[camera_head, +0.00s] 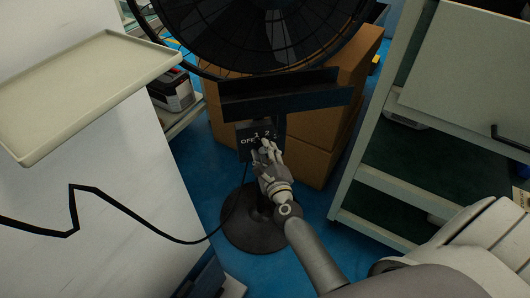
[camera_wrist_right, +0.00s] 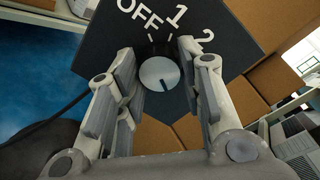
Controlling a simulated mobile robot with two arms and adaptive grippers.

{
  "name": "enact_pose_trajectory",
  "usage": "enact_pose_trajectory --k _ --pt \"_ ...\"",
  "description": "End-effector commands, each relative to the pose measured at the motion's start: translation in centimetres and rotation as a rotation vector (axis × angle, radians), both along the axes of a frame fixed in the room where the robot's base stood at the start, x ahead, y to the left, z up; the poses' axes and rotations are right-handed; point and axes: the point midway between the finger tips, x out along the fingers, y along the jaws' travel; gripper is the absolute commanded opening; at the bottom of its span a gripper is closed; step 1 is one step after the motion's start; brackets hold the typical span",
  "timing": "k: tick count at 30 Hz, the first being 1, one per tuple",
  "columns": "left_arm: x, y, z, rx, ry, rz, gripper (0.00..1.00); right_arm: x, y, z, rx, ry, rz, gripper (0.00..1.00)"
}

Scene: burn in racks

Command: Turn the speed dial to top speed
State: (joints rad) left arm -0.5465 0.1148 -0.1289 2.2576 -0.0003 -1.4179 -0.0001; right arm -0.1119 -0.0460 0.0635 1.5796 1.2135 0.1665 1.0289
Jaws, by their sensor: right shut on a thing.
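The black pedestal fan (camera_head: 250,35) stands on the floor, and its dark control box (camera_head: 245,153) faces me. The box carries the white marks OFF, 1 and 2; the wrist view shows the panel (camera_wrist_right: 100,45) close up. The round dial (camera_wrist_right: 158,73) has a light grey face with a dark line at its lower edge. My right gripper (camera_head: 263,150) is at the box. In the wrist view its fingers (camera_wrist_right: 157,62) stand on both sides of the dial, shut on it. The right finger covers the panel beside the 2. My left gripper is out of view.
Brown cardboard boxes (camera_head: 345,95) are stacked behind the fan. A grey shelf unit (camera_head: 385,195) stands at the right, and a pale tray (camera_head: 80,85) is at the upper left. A black cable (camera_head: 130,212) runs to the fan. Some blue floor (camera_head: 190,165) is clear.

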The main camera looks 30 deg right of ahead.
Motion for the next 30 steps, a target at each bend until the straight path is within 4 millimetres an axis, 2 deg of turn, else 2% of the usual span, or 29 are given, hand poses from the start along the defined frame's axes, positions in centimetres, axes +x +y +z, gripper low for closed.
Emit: enact_pose_trajectory --k 1,6,17,23,30 --pt "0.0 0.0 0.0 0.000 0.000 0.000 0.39 0.0 0.0 -0.1 0.000 0.001 0.000 0.39" --pt "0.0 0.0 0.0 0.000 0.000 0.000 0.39 0.0 0.0 0.0 0.000 0.001 0.000 0.57" --pt "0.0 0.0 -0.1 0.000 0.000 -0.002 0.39 -0.3 0.1 0.0 -0.001 0.000 0.000 0.57" --pt "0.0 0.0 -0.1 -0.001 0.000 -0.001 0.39 -2.6 0.6 0.0 0.000 0.003 0.000 0.57" --pt "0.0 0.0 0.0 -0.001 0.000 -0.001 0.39 -6.9 1.6 0.2 -0.001 0.003 0.001 0.57"
